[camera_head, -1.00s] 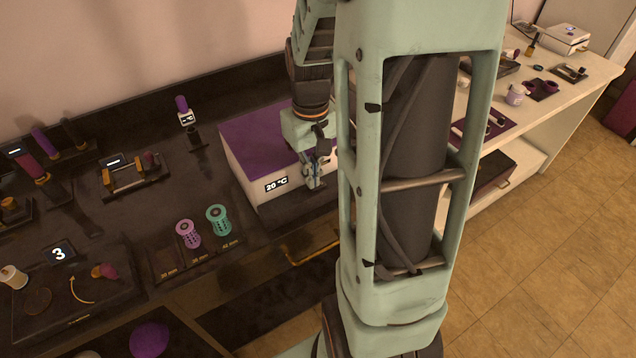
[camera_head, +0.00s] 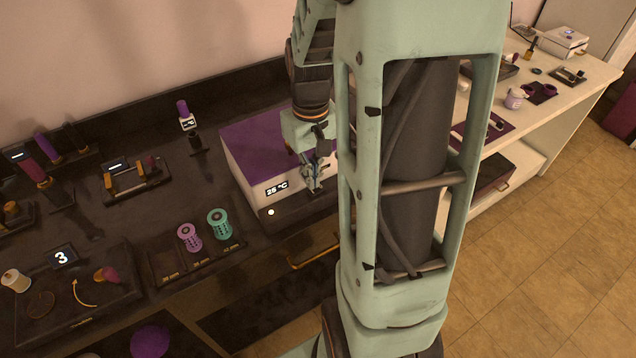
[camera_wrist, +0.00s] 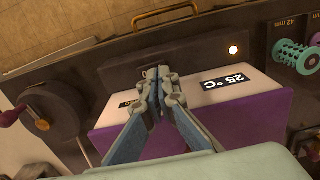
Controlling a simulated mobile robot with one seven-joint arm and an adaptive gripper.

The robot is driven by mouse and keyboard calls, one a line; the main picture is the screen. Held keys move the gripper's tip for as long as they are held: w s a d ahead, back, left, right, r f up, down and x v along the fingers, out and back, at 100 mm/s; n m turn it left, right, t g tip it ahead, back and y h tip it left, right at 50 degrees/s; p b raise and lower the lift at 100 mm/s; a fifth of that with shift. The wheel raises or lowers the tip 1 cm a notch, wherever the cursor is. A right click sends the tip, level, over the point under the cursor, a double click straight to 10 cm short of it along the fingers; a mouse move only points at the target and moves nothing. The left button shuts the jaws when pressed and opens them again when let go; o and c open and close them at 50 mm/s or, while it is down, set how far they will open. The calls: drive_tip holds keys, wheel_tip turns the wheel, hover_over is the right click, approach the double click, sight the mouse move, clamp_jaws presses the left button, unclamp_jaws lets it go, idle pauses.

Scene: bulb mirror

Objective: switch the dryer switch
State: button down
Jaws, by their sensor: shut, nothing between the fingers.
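The dryer (camera_head: 262,150) is a white box with a purple top, standing on the dark counter; it also shows in the wrist view (camera_wrist: 200,130). Its display (camera_head: 277,188) reads 25 °C. A small round light (camera_head: 271,212) glows on the dark base in front of it, and it also shows in the wrist view (camera_wrist: 233,50). My gripper (camera_head: 313,188) is shut and empty at the dryer's front. In the wrist view its fingertips (camera_wrist: 156,80) are at a small dark piece on the base, probably the switch. The fingers partly hide it, so I cannot tell contact or its position.
A pink curler (camera_head: 189,238) and a green curler (camera_head: 218,223) stand on the counter left of the dryer. A gold drawer handle (camera_head: 313,255) is below the front edge. My own arm hides the area right of the dryer.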

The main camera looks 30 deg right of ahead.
drive_tip(key=shift+r+p, duration=1.8)
drive_tip(key=shift+r, duration=0.8)
